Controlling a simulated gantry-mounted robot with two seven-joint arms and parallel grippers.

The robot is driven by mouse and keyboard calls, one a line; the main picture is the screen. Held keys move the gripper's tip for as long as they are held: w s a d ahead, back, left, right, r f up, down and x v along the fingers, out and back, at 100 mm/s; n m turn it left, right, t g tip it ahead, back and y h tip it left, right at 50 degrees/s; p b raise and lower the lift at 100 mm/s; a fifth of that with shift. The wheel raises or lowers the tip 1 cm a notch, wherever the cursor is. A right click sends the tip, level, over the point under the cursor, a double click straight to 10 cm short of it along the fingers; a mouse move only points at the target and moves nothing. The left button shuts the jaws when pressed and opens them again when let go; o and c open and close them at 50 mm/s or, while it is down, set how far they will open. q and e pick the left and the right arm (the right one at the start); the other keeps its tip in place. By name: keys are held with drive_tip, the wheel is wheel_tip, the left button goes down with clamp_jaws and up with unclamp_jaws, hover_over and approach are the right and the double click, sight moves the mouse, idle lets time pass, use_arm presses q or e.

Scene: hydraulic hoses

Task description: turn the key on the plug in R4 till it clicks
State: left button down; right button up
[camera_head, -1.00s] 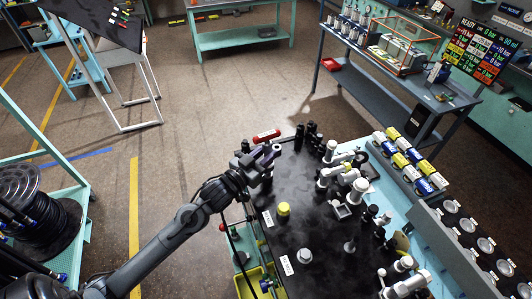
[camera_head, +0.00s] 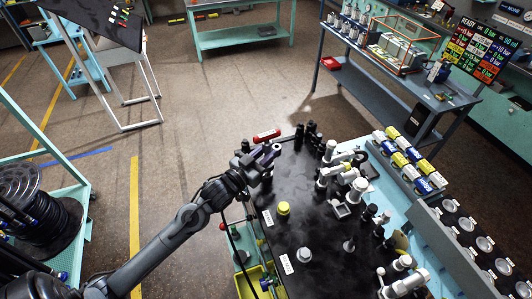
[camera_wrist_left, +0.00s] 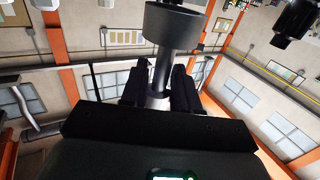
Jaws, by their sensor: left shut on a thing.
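My left gripper (camera_head: 264,158) is at the far left edge of the black bench top (camera_head: 325,235). In the left wrist view its two dark fingers (camera_wrist_left: 160,88) are closed around the stem of a dark grey part with a wide round head (camera_wrist_left: 174,25). A silvery piece shows between the fingers, low on the stem. I cannot tell whether this part is the key or the plug. The R4 marking cannot be read, so I cannot say which place is R4. My right gripper is not in view.
A red-handled piece (camera_head: 267,135) and black upright fittings (camera_head: 311,134) stand close to the gripper. A yellow cap (camera_head: 283,208) and white pipe fittings (camera_head: 340,172) are on the bench. A yellow bin (camera_head: 250,283) is below its left edge. Open floor lies beyond.

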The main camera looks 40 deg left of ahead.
use_arm(q)
drive_tip(key=shift+f+b, duration=0.3)
drive_tip(key=shift+f, duration=0.35)
drive_tip(key=shift+f+b, duration=0.4)
drive_tip(key=shift+f, duration=0.5)
drive_tip(key=c, duration=0.9)
unclamp_jaws()
drive_tip(key=shift+o, duration=0.7)
drive_tip(key=s+b, duration=0.2)
drive_tip(key=s, duration=0.8)
drive_tip(key=shift+s+b, duration=0.3)
drive_tip(key=shift+s, duration=0.1)
drive_tip(key=shift+c, duration=0.2)
